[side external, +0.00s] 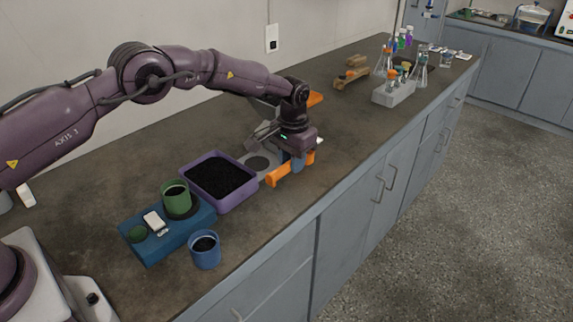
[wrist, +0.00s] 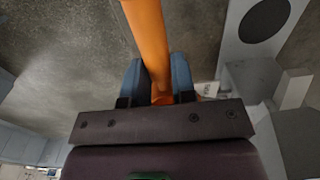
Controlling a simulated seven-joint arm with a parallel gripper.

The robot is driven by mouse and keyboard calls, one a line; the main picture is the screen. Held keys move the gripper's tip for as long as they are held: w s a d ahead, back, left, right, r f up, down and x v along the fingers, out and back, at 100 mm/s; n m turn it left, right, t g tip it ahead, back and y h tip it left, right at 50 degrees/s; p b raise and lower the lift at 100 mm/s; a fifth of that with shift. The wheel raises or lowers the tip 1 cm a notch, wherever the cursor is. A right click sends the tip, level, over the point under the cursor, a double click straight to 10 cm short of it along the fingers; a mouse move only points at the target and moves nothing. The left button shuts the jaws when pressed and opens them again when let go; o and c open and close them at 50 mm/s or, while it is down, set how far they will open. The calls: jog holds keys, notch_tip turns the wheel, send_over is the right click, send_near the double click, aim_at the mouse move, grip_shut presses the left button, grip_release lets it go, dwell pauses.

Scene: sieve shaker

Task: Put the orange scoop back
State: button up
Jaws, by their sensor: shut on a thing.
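The orange scoop (side external: 279,177) is in my gripper (side external: 298,162), low over the bench to the right of the purple tray (side external: 237,204). In the wrist view the scoop's long orange bar (wrist: 147,32) runs between the two blue fingers of my gripper (wrist: 156,80), which is shut on it. Whether the scoop touches the bench is not clear. The tray holds black granules (side external: 220,176). Another orange piece (side external: 315,99) shows behind my wrist, partly hidden.
A grey device with a dark round spot (side external: 257,163) stands between tray and gripper, partly hidden. A blue block (side external: 150,247) carries a green cup (side external: 176,198); a blue cup (side external: 205,250) stands beside it. The bench's front edge is close.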

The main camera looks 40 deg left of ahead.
aim_at(292, 195)
jog(key=shift+f, duration=3.2)
jog(key=shift+f, duration=0.7)
jog(key=o, duration=0.9)
notch_tip(292, 195, up, 13)
jog(key=shift+d+f, duration=0.1)
jog(key=shift+d, duration=0.05)
jog(key=shift+s+f+g, duration=0.3)
jog(key=shift+s+f, duration=0.7)
jog(key=shift+s, duration=0.2)
jog(key=shift+s+a+r, duration=0.25)
jog(key=shift+s+r, duration=0.3)
jog(key=shift+s, duration=0.2)
jog(key=s+a+r+t, duration=0.1)
jog(key=s+a+r, duration=0.1)
jog(key=s+r, duration=1.3)
jog(key=s+a+r+t, duration=0.1)
jog(key=s+r+t, duration=0.1)
jog(key=s, duration=0.7)
jog(key=s+a+r+t, duration=0.1)
jog(key=s+r+t, duration=0.1)
jog(key=s+r, duration=0.3)
jog(key=s, duration=0.4)
jog(key=shift+t, duration=0.4)
